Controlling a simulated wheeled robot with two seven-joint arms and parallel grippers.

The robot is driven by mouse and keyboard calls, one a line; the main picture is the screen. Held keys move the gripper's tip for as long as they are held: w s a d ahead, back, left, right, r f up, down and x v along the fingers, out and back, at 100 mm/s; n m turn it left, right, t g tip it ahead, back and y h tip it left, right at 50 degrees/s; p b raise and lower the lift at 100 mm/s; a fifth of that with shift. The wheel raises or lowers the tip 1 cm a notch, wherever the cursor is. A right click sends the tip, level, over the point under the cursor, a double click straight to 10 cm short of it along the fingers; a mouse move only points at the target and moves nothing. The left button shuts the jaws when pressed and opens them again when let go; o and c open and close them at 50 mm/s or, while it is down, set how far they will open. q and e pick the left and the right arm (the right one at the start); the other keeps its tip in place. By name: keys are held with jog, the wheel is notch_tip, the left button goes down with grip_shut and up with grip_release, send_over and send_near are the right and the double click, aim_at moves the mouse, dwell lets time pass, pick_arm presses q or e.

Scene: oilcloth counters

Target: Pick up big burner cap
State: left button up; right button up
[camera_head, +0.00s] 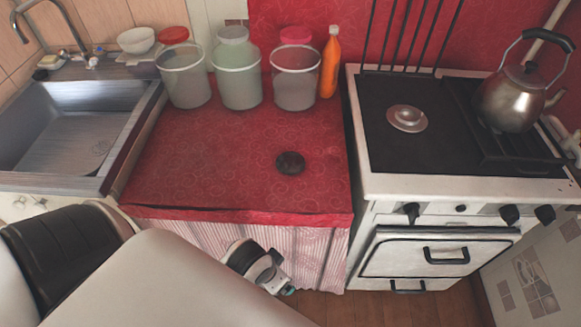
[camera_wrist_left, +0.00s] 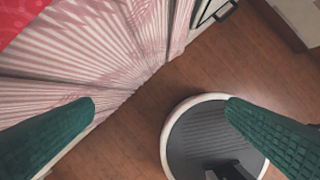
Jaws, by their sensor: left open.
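The big burner cap (camera_head: 290,163) is a small black disc lying flat on the red oilcloth counter (camera_head: 235,185), right of the middle and near the stove side. My left gripper (camera_head: 288,289) is in front of the counter and below its edge, well apart from the cap. In the left wrist view its green fingers (camera_wrist_left: 162,105) are spread wide with nothing between them. The cap does not show in the left wrist view. My right gripper is in neither view.
Several clear containers (camera_head: 237,88) and an orange bottle (camera_head: 330,65) stand at the counter's back. The stove (camera_head: 455,188) is at the right, with an open burner (camera_head: 407,118) and a kettle (camera_head: 508,100). A sink (camera_head: 65,135) is at the left. A striped curtain (camera_wrist_left: 110,50) hangs below the counter.

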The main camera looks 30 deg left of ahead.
pick_arm(q)
jog(key=w+d+r+t+b, duration=0.25)
jog(key=w+r+t, duration=1.15)
jog(key=w+r, duration=0.85)
jog(key=d+r+m+t+h+p, duration=0.1)
jog(key=d+r+m+t+h, duration=0.2)
jog(key=d+r+m+h, duration=0.45)
jog(key=s+d+r+m+g+h, duration=0.2)
jog(key=d+r+m+g+h, duration=0.1)
jog(key=d+m+g+h, duration=0.75)
jog(key=m+g+y, duration=0.1)
jog(key=g+y, duration=0.8)
jog(key=y, duration=1.1)
send_near(291, 161)
jog(key=shift+w+a+f+p, duration=0.1)
jog(key=shift+w+f+p, duration=0.1)
jog(key=shift+f, duration=0.35)
jog(key=shift+w+a+f+p, duration=0.1)
jog(key=shift+f+p, duration=0.1)
jog(key=shift+f, duration=0.35)
jog(key=shift+a+f+p, duration=0.2)
jog(key=shift+f+p, duration=0.1)
jog(key=shift+f, duration=1.2)
jog(key=shift+a+f+p, duration=0.25)
jog(key=shift+f, duration=1.3)
